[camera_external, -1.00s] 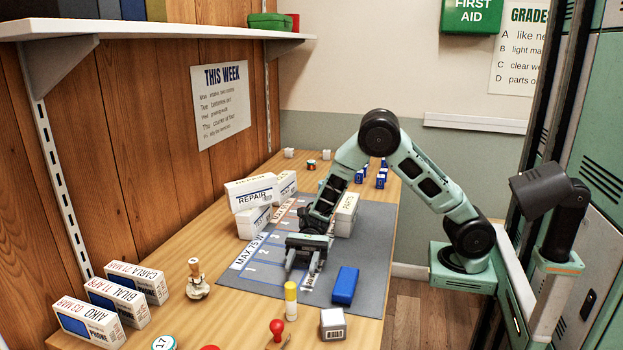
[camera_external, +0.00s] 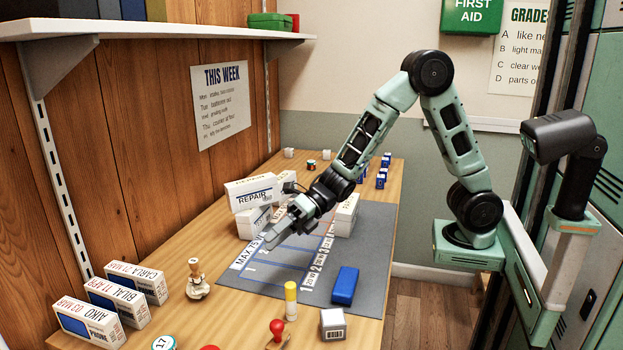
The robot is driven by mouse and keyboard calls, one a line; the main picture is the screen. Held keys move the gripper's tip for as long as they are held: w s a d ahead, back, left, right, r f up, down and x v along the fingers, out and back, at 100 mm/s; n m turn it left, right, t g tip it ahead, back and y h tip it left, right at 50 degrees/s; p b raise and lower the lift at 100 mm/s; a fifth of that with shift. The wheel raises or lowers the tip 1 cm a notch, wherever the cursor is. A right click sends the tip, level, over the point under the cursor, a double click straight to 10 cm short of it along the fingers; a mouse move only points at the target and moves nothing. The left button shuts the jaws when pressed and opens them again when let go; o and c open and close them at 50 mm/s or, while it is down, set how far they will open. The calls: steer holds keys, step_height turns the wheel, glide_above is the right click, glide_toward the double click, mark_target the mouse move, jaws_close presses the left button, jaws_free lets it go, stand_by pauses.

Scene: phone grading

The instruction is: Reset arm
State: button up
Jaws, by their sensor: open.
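My gripper (camera_external: 277,238) is open, with nothing seen between its fingers. It hangs above the left part of the grey mat (camera_external: 372,247), close to the repair boxes. My arm (camera_external: 378,125) is bent high, with its elbow up at the right of the wall notice. The arm's base (camera_external: 467,255) stands at the right, beside the bench.
White repair boxes (camera_external: 252,193) are stacked behind my gripper, and another white box stack (camera_external: 343,222) stands at its right. A blue box (camera_external: 344,286), a yellow glue stick (camera_external: 291,300) and a grey box (camera_external: 333,324) are near the front. Named phone boxes (camera_external: 90,322) stand at front left.

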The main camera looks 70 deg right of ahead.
steer(key=s+d+r+m+g+h+p, duration=0.2)
steer(key=s+d+m+h+p, duration=0.1)
steer(key=s+m, duration=0.6)
steer(key=s+d+r+m+g+h+p, duration=0.2)
steer(key=s+r+m+g+h+p, duration=0.1)
steer(key=s+m, duration=0.6)
steer(key=s+d+r+m+g+h+p, duration=0.2)
steer(key=s+d+r+m+h+p, duration=0.1)
steer(key=s+m, duration=0.6)
steer(key=shift+s+d+r+m+h+p, duration=0.2)
steer(key=shift+s+d+m+h+p, duration=0.1)
steer(key=shift+s+h+p, duration=0.7)
steer(key=shift+s, duration=0.15)
